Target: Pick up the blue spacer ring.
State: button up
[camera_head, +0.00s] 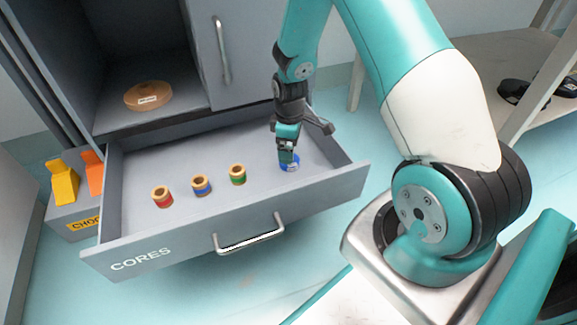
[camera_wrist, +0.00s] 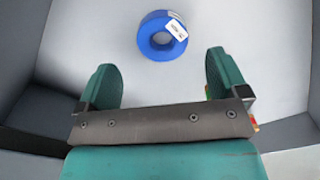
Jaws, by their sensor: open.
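The blue spacer ring (camera_head: 290,163) lies flat in the open drawer, toward its right end, partly hidden behind my gripper in the head view. In the wrist view the blue ring (camera_wrist: 162,36) has a white label on its upper right side and an open hole. My gripper (camera_head: 286,158) points down into the drawer just by the ring. In the wrist view my gripper (camera_wrist: 158,76) has its two teal fingers spread wide with nothing between them. The ring sits beyond the fingertips and between their lines, apart from both.
The grey drawer (camera_head: 225,246) marked CORES has walls around the ring. Cores with red (camera_head: 162,197), blue (camera_head: 201,186) and green (camera_head: 238,174) bands stand left of it. A tan disc (camera_head: 147,96) lies on the cabinet shelf. A bin of chocks (camera_head: 70,212) stands at left.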

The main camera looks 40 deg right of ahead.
jog(key=f+b, duration=0.4)
jog(key=f, duration=0.1)
jog(key=shift+s+f, duration=0.1)
jog(key=shift+s, duration=0.15)
jog(key=c, duration=1)
